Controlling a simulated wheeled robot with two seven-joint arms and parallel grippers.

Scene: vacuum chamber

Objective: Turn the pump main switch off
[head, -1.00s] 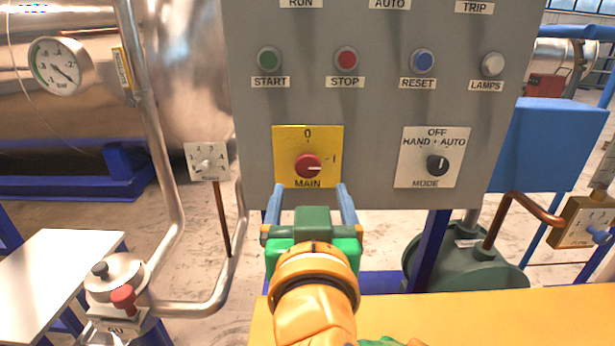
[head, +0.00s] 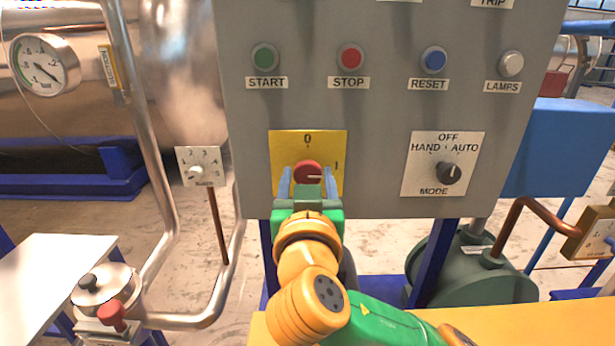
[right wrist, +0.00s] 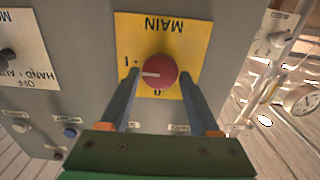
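The pump main switch is a red knob (head: 307,170) on a yellow plate (head: 281,152) on the grey panel. Its white mark points at 1, to the right in the head view; 0 is at the top. The right wrist view shows the same knob (right wrist: 160,71) upside down, its mark toward 1. My right gripper (head: 308,176) is open, with one finger on each side of the knob. In the right wrist view, a gap shows between the knob and each finger of my gripper (right wrist: 157,76). The MAIN label is hidden in the head view. My left gripper is not in view.
The MODE switch (head: 448,172) is to the right on the same panel. START (head: 264,57), STOP (head: 351,57), RESET (head: 433,60) and LAMPS (head: 510,64) buttons sit above. A steel pipe (head: 150,150) runs down at the left. A yellow surface (head: 500,322) lies below the panel.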

